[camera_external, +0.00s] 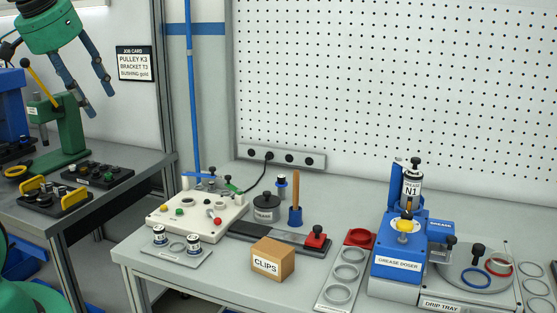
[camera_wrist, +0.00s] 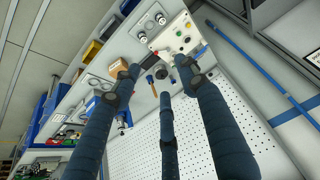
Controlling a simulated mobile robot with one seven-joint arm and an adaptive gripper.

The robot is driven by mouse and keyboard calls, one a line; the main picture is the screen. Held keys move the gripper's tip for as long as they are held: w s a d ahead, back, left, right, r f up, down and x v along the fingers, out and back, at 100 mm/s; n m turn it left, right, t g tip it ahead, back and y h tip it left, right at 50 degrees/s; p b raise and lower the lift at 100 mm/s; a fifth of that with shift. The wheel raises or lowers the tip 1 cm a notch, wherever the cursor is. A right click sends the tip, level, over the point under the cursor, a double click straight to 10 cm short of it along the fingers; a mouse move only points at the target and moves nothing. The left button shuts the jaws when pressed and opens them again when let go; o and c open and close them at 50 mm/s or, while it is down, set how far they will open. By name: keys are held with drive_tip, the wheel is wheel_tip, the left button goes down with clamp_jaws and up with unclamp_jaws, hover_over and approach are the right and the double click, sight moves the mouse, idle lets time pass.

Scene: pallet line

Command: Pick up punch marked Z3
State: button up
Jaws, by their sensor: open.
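No mark reading Z3 is legible in either view, so I cannot tell which thing is the punch. Two small labelled cylinders with dark tops, a left one (camera_external: 159,236) and a right one (camera_external: 194,244), stand on a grey plate (camera_external: 176,260) at the bench's front left; their marks are too small to read. They also show near the top of the wrist view, as one cylinder (camera_wrist: 160,18) and another (camera_wrist: 142,37). My gripper (camera_external: 98,101) is open and empty, high at the upper left, well away from them. Its spread blue fingers also fill the wrist view (camera_wrist: 161,78).
A cream fixture box (camera_external: 165,219) stands behind the plate. A CLIPS carton (camera_external: 272,261), a ring holder (camera_external: 331,291) and a blue grease doser (camera_external: 397,267) with an N1 cartridge (camera_external: 411,189) stand farther right. A green press (camera_external: 70,130) stands on the left bench.

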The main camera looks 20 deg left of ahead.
drive_tip(key=w+d+r+g+p, duration=0.1)
drive_tip(key=w+r+p, duration=0.15)
drive_tip(key=w, duration=0.55)
drive_tip(key=w+d+r+p, duration=0.1)
drive_tip(key=w+r, duration=0.2)
drive_tip(key=w, duration=0.5)
drive_tip(key=g+p, duration=0.4)
drive_tip(key=p, duration=0.7)
hover_over(281, 176)
wheel_tip(281, 176, down, 29)
drive_tip(key=shift+s+d+r, duration=0.1)
drive_tip(key=shift+r, duration=0.05)
drive_tip(key=shift+f, duration=4.25)
drive_tip(key=shift+f+p, duration=0.15)
drive_tip(key=shift+p, duration=0.2)
